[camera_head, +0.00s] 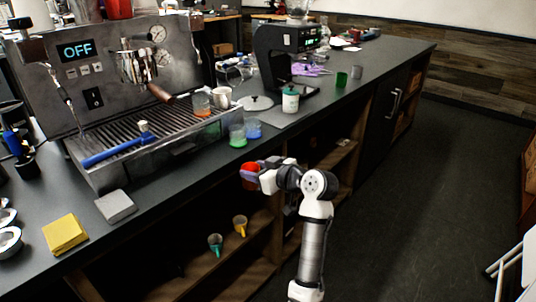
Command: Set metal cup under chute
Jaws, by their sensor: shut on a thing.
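My gripper (262,177) is shut on a red cup (249,173), held in front of the counter's front edge, above the open shelves. A small grey cup (356,73), which looks like metal, stands on the counter at the back right beside a green cup. A pale, silvery cup (221,97) sits on the drip tray of the espresso machine; I cannot tell its material. A black grinder-like machine (270,52) with a lit display stands to the right of the espresso machine. Its chute is too small to make out.
The espresso machine (105,75) shows OFF; a blue-handled tool (115,152) lies on its tray. A white jar (290,100), green glass (237,136) and blue glass (253,129) stand near the counter's front edge. The floor at right is mostly clear.

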